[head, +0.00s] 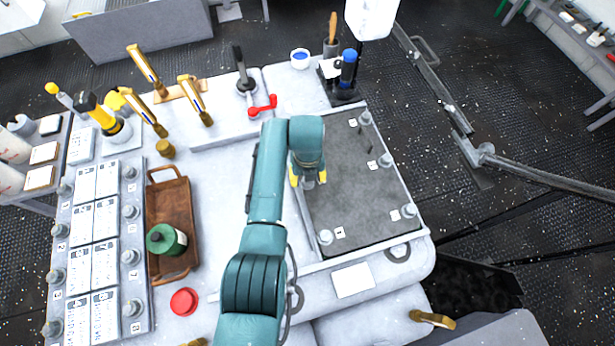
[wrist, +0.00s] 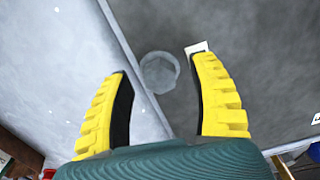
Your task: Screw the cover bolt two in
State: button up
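My gripper (head: 308,180) hangs over the left part of the dark cover plate (head: 350,195), pointing down. In the wrist view its yellow fingers (wrist: 160,68) are open wide with nothing gripped. A grey round bolt head (wrist: 160,72) shows beyond and between the fingertips, beside the plate's edge; a white label (wrist: 197,47) is partly behind the right finger. In the head view, other grey bolts stand at the plate's front left (head: 326,237), front right (head: 408,211), right side (head: 385,160) and back (head: 365,118). Most label numbers are too small to read, so I cannot tell which is bolt two.
A brown tray (head: 158,200) with a green canister (head: 166,239) lies left of my arm. A white card (head: 353,281) lies in front.

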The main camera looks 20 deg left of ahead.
notch_tip(320, 180, up, 12)
dwell(0.6)
